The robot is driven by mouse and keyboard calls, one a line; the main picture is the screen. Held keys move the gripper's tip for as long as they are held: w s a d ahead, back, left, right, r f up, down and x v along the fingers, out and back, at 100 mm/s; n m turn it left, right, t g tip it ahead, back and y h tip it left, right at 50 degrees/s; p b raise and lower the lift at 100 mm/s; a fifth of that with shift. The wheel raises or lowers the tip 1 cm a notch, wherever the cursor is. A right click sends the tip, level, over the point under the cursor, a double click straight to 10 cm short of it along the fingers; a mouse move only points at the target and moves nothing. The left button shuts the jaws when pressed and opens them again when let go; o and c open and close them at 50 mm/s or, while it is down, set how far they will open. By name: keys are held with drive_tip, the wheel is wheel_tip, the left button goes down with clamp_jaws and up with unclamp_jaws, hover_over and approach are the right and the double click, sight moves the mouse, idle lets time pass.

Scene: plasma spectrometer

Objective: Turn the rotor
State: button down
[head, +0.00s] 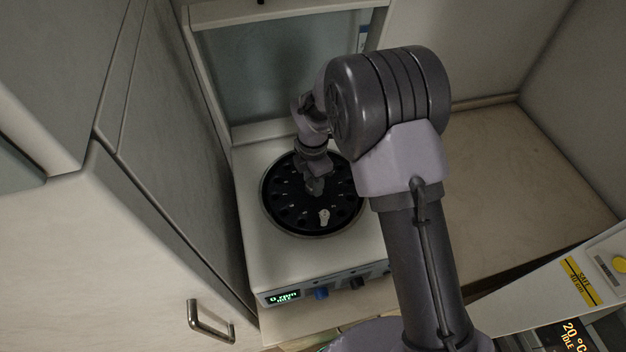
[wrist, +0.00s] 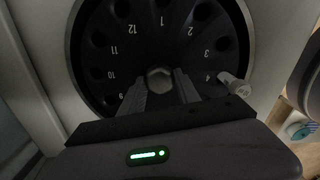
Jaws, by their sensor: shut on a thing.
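The rotor (head: 280,205) is a round black disc with numbered holes, set in the top of a pale instrument (head: 255,245). In the wrist view the rotor (wrist: 102,22) shows numbers around its rim and a pale hexagonal hub (wrist: 159,78) at its centre. A white-capped tube (wrist: 234,84) sits by number 4; it also shows near the front of the rotor in the head view (head: 324,217). My gripper (head: 315,188) reaches down to the rotor's middle. In the wrist view its two fingers (wrist: 160,90) lie on either side of the hub, shut on it.
The instrument's front has a green display (head: 283,297) reading 0 rpm, a blue knob (head: 321,293) and a black knob (head: 357,283). A cabinet with a metal handle (head: 210,322) stands close on the left. Bare counter (head: 520,165) lies to the right.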

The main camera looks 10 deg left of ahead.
drive_tip(key=c, duration=0.9)
unclamp_jaws()
wheel_tip(320, 180, up, 18)
drive_tip(key=shift+f+p, duration=0.25)
drive_tip(key=shift+p, duration=0.4)
